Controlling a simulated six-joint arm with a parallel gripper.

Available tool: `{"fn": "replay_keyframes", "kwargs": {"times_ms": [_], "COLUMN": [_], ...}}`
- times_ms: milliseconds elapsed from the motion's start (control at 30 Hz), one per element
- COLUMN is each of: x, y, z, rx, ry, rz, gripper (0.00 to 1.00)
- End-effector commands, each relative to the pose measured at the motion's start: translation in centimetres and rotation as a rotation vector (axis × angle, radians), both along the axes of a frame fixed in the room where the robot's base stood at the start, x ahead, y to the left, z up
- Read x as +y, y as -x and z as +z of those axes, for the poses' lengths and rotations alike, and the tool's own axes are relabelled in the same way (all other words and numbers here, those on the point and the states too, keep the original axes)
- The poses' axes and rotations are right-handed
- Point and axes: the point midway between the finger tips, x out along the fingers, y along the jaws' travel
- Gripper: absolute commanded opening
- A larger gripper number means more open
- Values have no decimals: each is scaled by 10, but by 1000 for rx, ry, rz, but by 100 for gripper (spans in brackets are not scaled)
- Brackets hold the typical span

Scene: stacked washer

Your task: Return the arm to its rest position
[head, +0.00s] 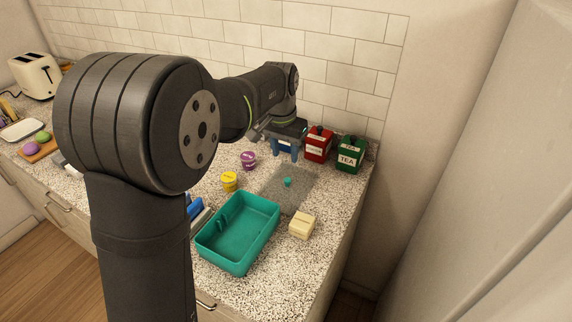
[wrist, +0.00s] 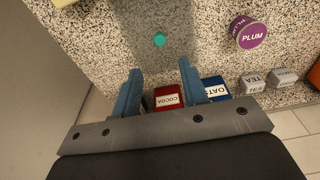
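My gripper (head: 287,156) hangs above the back of the counter, in front of the tiled wall. In the wrist view its two blue fingers (wrist: 158,72) stand apart with nothing held between them. The knob also shows in the wrist view (wrist: 160,39), beyond the fingertips. My arm reaches out over the counter, its elbow large at the left of the head view.
A red cocoa canister (head: 318,145) and green tea canister (head: 350,154) stand right of the gripper. A blue oats canister (wrist: 214,88) is close by. Purple tub (head: 248,160), yellow tub (head: 229,181), teal bin (head: 238,232) and cream block (head: 302,225) stand on the counter.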

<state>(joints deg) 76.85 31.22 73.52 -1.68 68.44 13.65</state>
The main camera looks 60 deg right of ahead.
Motion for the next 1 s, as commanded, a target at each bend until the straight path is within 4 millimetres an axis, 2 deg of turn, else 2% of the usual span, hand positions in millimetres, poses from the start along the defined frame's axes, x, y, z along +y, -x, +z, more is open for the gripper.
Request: {"fn": "replay_keyframes", "kwargs": {"times_ms": [100, 200, 600, 767, 1000], "x": [1, 3, 3, 1, -4], "y": [0, 0, 0, 0, 0], "z": [14, 20, 21, 7, -38], "rx": [0, 0, 0, 1, 1], "ry": [1, -1, -2, -4, -5], "rz": [0, 0, 0, 0, 0], "gripper": [40, 40, 40, 40, 40]}}
